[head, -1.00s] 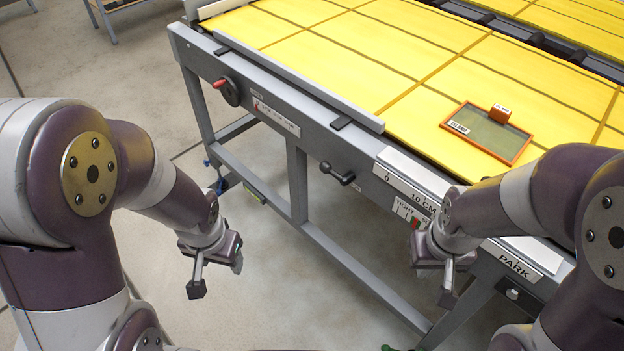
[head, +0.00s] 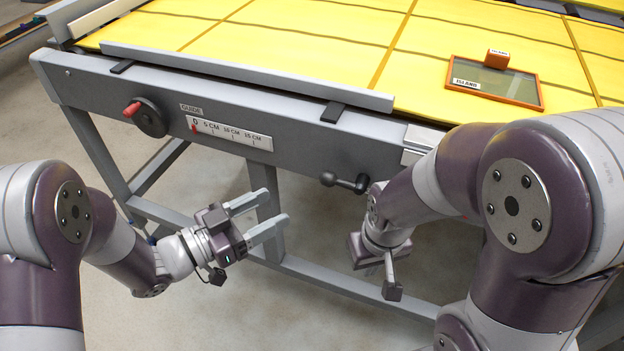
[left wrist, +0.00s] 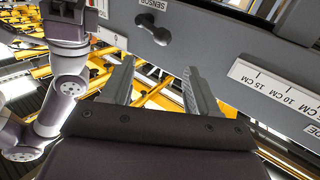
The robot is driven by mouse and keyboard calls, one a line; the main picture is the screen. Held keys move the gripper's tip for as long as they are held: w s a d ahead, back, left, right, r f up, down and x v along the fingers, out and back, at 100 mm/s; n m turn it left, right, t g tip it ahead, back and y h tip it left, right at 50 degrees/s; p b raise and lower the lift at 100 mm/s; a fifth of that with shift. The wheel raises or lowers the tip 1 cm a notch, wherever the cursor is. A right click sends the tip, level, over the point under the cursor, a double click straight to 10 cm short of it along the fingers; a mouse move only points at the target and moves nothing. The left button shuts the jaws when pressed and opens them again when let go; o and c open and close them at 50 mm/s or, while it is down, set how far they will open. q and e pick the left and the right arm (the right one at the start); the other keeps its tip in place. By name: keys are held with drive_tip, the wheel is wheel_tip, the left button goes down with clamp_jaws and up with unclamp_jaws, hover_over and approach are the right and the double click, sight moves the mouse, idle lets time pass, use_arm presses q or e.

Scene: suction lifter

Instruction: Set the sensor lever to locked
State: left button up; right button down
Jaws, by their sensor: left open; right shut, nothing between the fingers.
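The sensor lever (head: 343,182) is a short dark lever with a round knob on the grey front rail of the table. In the left wrist view the lever (left wrist: 152,27) sits beside a SENSOR label (left wrist: 152,4); I cannot read its set position. My left gripper (head: 278,207) is open and empty, left of the lever and a little lower, apart from it. Its fingers (left wrist: 158,68) point toward the rail in the left wrist view. My right gripper (head: 391,290) is shut and empty, below the lever, with its fingers pointing down.
A red-handled crank wheel (head: 150,117) and a GUIDE scale (head: 230,134) are on the rail to the left. A grey guide bar (head: 245,73) lies along the yellow tabletop's edge. An orange-framed panel marked ISLAND (head: 493,97) lies on top. A table leg stands behind my left gripper.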

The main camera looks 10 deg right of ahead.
sight(322, 182)
use_arm(q)
drive_tip(key=b+x, duration=0.1)
drive_tip(key=x, duration=1)
drive_tip(key=shift+w+d, duration=0.25)
clamp_jaws()
